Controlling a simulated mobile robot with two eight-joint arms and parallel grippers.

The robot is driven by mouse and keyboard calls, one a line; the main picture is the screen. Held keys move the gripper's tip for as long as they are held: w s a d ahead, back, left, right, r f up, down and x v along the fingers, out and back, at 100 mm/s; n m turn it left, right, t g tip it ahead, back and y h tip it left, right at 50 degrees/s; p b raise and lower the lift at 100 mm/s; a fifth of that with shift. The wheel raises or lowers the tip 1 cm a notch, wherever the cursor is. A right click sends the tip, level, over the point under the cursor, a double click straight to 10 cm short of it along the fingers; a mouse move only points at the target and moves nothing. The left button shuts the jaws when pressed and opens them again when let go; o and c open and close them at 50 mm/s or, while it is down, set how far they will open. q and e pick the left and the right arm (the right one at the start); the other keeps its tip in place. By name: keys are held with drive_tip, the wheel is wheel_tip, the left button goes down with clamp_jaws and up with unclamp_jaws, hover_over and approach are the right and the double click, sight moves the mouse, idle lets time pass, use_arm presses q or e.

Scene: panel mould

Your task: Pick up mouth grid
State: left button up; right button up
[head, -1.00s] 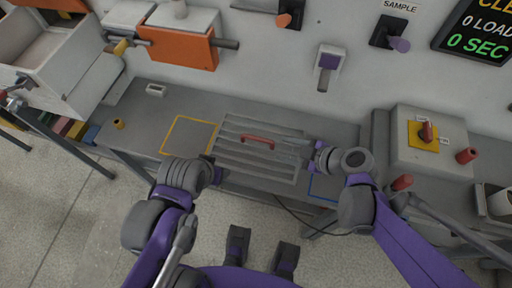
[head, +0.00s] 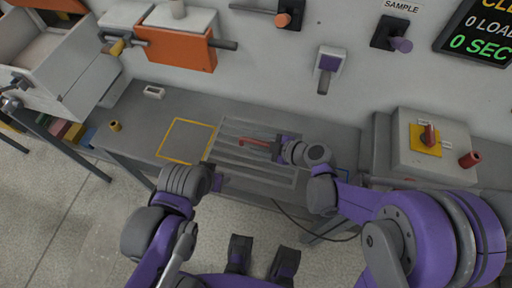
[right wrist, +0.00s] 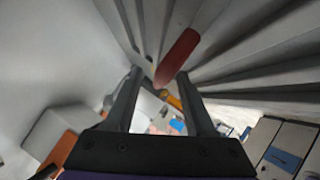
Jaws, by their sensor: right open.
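The mouth grid (head: 255,174) is a grey slatted panel with a red bar handle (head: 258,143). It lies on the grey bench in the head view. My right gripper (head: 277,148) is open at the right end of the handle. In the right wrist view, the red handle (right wrist: 178,60) shows between and beyond the spread fingers (right wrist: 158,82), with the slats behind it. I cannot tell whether a finger touches it. My left gripper (head: 211,176) is by the grid's left edge, and its jaws are too hidden to read.
A yellow outlined square (head: 186,140) on the bench, left of the grid, is empty. A wall lever (head: 325,75) is behind the grid. A small yellow cup (head: 115,126) stands at the bench's left.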

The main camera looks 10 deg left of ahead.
drive_tip(key=shift+w+a+f, duration=0.1)
drive_tip(key=shift+a+f, duration=0.1)
drive_tip(key=shift+a, duration=0.2)
drive_tip(key=shift+c, duration=0.2)
clamp_jaws()
idle(1.0)
